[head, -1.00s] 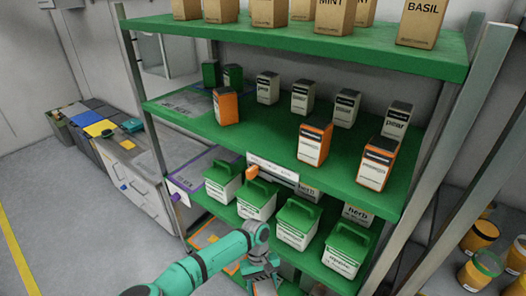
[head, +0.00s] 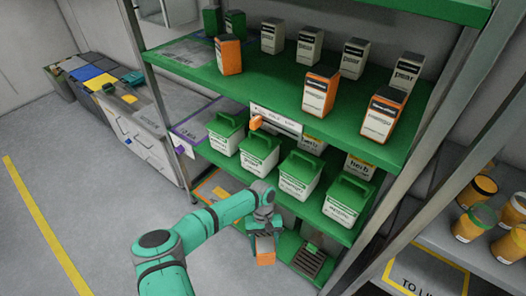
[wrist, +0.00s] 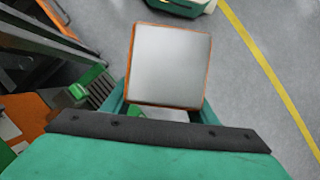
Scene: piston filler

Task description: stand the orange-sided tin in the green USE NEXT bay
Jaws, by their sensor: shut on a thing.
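My gripper (head: 264,230) is shut on an orange-sided tin (head: 265,250), held low in front of the lowest shelf. In the wrist view the tin (wrist: 169,66) shows a pale grey face with orange edges, between the two fingers. Around it is floor, so it is clear of the shelf there. Other orange-sided tins stand on the upper green shelf: one at left (head: 229,55), one in the middle (head: 319,92) and one at right (head: 383,114). No USE NEXT lettering can be read, so I cannot tell which place is that bay.
A dark slatted item (head: 309,261) with a green part is on the lowest level. A metal upright (head: 160,90) bounds the rack's left. Open floor (head: 90,200) lies left.

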